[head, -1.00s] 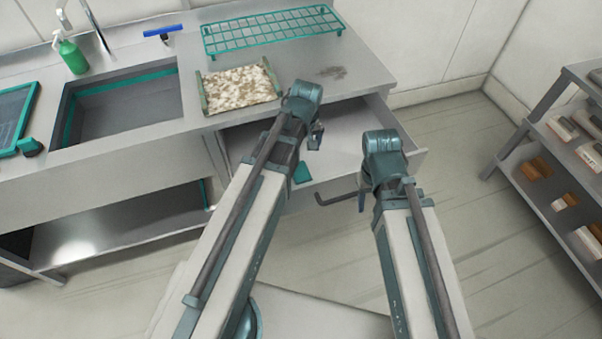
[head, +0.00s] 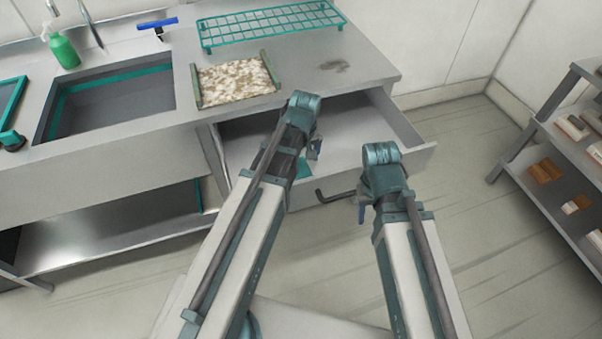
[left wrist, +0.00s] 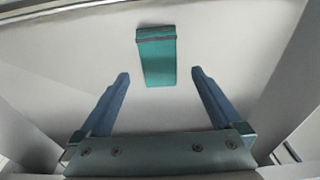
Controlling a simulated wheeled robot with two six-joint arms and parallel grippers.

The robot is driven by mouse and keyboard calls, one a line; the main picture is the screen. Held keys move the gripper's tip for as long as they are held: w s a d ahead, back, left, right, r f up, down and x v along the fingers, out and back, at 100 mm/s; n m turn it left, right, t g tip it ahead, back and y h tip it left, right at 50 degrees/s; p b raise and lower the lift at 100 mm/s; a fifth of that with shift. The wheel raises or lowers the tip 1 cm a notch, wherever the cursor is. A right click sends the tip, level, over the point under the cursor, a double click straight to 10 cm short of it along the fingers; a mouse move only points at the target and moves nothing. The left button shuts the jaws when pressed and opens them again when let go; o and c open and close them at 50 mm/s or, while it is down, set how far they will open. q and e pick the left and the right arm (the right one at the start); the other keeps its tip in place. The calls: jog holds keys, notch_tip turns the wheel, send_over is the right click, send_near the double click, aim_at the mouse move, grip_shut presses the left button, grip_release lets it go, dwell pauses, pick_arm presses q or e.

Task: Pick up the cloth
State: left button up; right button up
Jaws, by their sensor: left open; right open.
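The cloth (left wrist: 157,58) is a small folded teal piece with a darker band near its far end. It lies flat on the pale floor of the open drawer (head: 352,125). A teal bit of it shows beside my left gripper in the head view (head: 304,168); my arm hides the rest. My left gripper (left wrist: 160,76) is open and empty above the drawer. In the left wrist view the cloth lies just beyond its two blue fingertips, roughly centred between them. My right gripper (head: 362,211) is open, near the drawer's front, with its fingers mostly hidden.
The drawer's dark handle (head: 335,194) sticks out in front. On the counter above are a mottled tray (head: 235,82), a teal rack (head: 270,27), a sink (head: 110,100) and a green bottle (head: 63,50). A shelf unit (head: 560,130) stands at right, with clear floor between.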

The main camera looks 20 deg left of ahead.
aim_at(301, 169)
pick_arm(q)
jog(key=f+b, duration=0.4)
jog(key=f, duration=0.1)
jog(key=shift+w, duration=0.2)
jog(key=shift+r, duration=0.15)
jog(key=c, duration=1.3)
notch_tip(301, 169, up, 10)
jog(key=p, duration=0.9)
jog(key=shift+p, duration=0.4)
